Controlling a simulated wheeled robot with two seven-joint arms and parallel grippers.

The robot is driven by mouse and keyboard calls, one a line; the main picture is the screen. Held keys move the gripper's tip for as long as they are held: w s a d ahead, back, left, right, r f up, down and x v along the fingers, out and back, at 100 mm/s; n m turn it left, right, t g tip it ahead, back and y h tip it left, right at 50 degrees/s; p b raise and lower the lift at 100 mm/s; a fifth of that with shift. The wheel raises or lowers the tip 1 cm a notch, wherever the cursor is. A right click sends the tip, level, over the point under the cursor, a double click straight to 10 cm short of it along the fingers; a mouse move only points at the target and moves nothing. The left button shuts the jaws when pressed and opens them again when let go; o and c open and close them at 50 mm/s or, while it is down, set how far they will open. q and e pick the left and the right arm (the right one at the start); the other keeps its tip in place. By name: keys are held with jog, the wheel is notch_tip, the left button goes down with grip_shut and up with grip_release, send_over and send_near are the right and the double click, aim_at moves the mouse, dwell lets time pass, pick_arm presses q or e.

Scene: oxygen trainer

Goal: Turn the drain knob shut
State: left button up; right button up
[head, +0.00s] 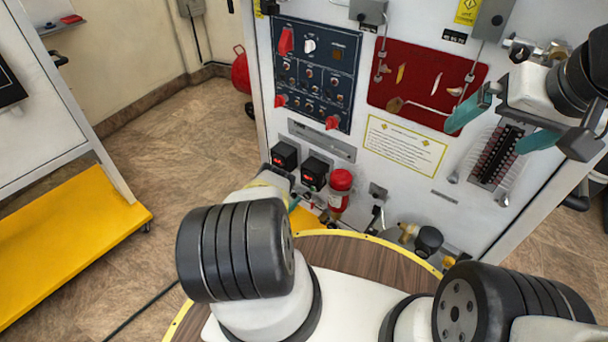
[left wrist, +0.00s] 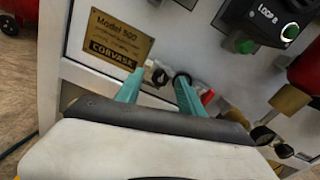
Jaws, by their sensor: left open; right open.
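No label naming the drain knob is readable. I cannot tell whether the fingers touch either one. My left gripper is open; in the head view it (head: 294,204) is low at the panel, mostly hidden by my arm, and the knob is hidden there. My right gripper (head: 504,124) is open and empty in front of the panel's upper right.
A brass "Model 500 Corvase" plate (left wrist: 118,38) is left of the fingers. A red-handled part (left wrist: 207,95) is right of them. In the head view, a red cylinder (head: 340,190), black-fronted boxes (head: 314,173) and a black round knob (head: 428,240) crowd the lower panel.

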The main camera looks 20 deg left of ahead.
pick_arm(q)
jog(key=v, duration=0.7)
jog(key=shift+s, duration=0.15)
